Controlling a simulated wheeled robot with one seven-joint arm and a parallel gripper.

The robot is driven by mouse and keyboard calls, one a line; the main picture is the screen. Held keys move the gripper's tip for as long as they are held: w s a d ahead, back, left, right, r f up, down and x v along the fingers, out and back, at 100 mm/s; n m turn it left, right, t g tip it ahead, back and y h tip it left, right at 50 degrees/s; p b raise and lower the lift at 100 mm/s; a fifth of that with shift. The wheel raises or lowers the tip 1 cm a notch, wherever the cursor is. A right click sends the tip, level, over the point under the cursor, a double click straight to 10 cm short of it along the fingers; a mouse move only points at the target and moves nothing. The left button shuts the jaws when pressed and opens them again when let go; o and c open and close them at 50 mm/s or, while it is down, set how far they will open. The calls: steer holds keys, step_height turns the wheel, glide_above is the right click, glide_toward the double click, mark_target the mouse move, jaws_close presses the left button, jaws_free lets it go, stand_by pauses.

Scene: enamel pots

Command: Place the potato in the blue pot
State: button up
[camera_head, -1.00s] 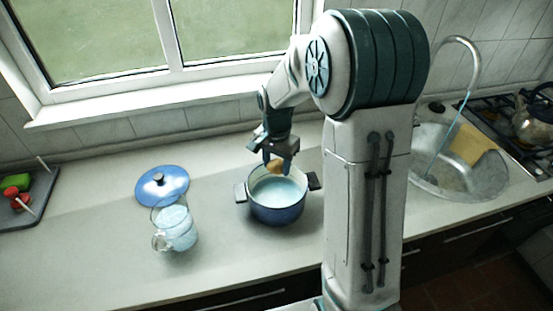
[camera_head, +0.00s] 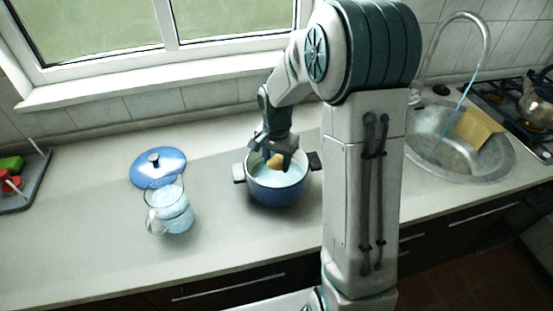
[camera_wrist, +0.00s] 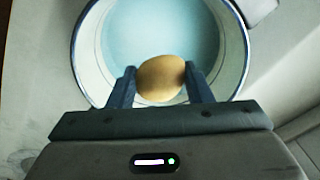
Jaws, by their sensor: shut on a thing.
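The potato (camera_wrist: 161,79) is a tan oval held between the two fingers of my gripper (camera_wrist: 161,84) in the wrist view. My gripper (camera_head: 275,160) is shut on it and points down over the blue pot (camera_head: 277,192). The potato also shows in the head view (camera_head: 275,161), within the pot's opening at about rim level. In the wrist view the pot's rim (camera_wrist: 241,50) surrounds the potato and fingertips. The exact height above the liquid is hard to tell.
A blue lid (camera_head: 158,167) with a dark knob lies left of the pot. A glass jug (camera_head: 170,212) of bluish liquid stands in front of the lid. A dark board (camera_head: 30,188) is at far left, the sink (camera_head: 460,150) at right.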

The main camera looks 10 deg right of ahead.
mark_target(277, 159)
steer(key=o, duration=1.1)
steer(key=shift+r, duration=0.15)
step_height(277, 159, up, 7)
steer(key=p, duration=0.4)
steer(key=shift+f, duration=0.2)
steer(key=shift+r, duration=0.1)
